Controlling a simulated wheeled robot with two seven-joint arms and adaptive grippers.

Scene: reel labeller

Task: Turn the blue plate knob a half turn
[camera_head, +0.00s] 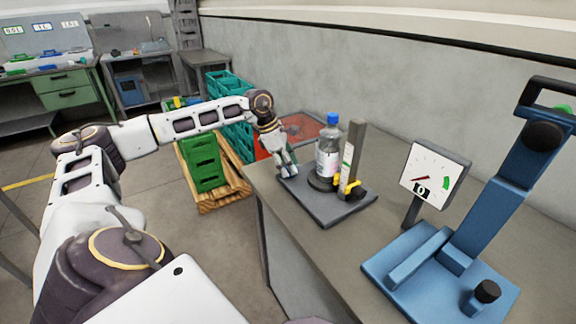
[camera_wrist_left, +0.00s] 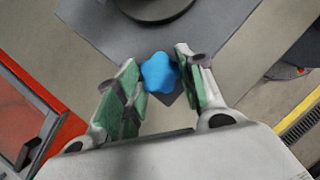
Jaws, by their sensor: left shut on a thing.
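The blue plate knob (camera_wrist_left: 160,72) is a lobed blue piece at the corner of the dark grey plate (camera_wrist_left: 116,40). In the left wrist view it sits between the two green-padded fingers of my left gripper (camera_wrist_left: 161,82), which is shut on it. In the head view my left gripper (camera_head: 286,170) points down at the near-left corner of the grey plate (camera_head: 325,208), and its fingers mostly hide the knob. A grey bottle with a blue cap (camera_head: 328,155) stands upright on the plate. My right gripper is not in view.
A grey post with a yellow clamp (camera_head: 350,188) stands beside the bottle. To the right are a dial gauge (camera_head: 435,176) and a blue lever stand (camera_head: 400,262). The grey bench (camera_head: 285,222) has bare room at its front. Green crates (camera_head: 203,163) stand behind my arm.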

